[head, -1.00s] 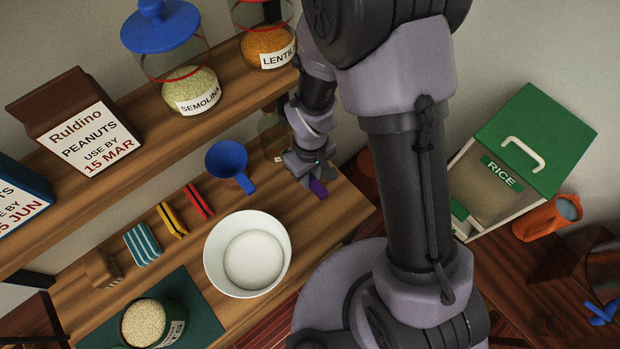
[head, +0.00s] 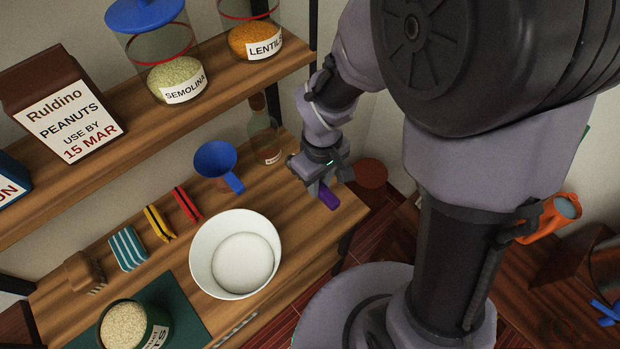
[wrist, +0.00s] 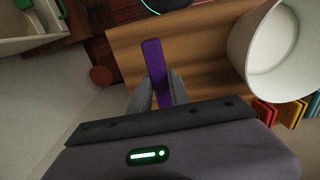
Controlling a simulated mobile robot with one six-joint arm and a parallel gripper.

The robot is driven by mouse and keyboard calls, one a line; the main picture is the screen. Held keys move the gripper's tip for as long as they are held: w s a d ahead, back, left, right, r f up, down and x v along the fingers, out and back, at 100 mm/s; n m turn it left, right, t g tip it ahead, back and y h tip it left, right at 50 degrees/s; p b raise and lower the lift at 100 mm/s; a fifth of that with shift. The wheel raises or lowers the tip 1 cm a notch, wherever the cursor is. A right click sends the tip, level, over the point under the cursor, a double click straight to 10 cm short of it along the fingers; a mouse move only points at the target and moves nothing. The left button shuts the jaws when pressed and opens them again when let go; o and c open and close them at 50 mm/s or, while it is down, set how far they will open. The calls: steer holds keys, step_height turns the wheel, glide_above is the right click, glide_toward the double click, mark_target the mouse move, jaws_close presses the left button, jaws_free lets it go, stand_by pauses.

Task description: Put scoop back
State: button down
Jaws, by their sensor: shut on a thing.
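My gripper (head: 322,182) is shut on a purple bar-shaped piece (head: 328,197), held near the right end of the lower wooden shelf. In the wrist view, the purple piece (wrist: 153,60) sticks out ahead between the fingers (wrist: 157,95). It looks like a handle, but I cannot tell whether it is the scoop; no scoop bowl shows. The white bowl (head: 205,250) stands on the shelf, left of and nearer than my gripper in the head view. It also shows at the wrist view's right (wrist: 245,45).
A blue funnel (head: 215,158), a bottle (head: 265,140) and red (head: 187,203) and yellow (head: 159,222) clips sit on the lower shelf. An open jar of grain (head: 125,325) stands on a green mat. Jars line the upper shelf.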

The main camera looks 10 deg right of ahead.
steer(key=shift+s+d+f, duration=0.15)
steer(key=shift+s+f, duration=0.15)
steer(key=shift+f, duration=0.25)
steer(key=shift+s+d+f, duration=0.15)
steer(key=shift+s+f, duration=0.15)
steer(key=shift+f, duration=0.2)
steer(key=b, duration=0.5)
glide_above(320, 210)
step_height(320, 210, down, 6)
steer(key=shift+r, duration=0.1)
steer(key=shift+f+b, duration=0.7)
steer(key=shift+b, duration=0.05)
steer(key=c, duration=1.1)
jaws_free()
steer(key=shift+c, duration=0.2)
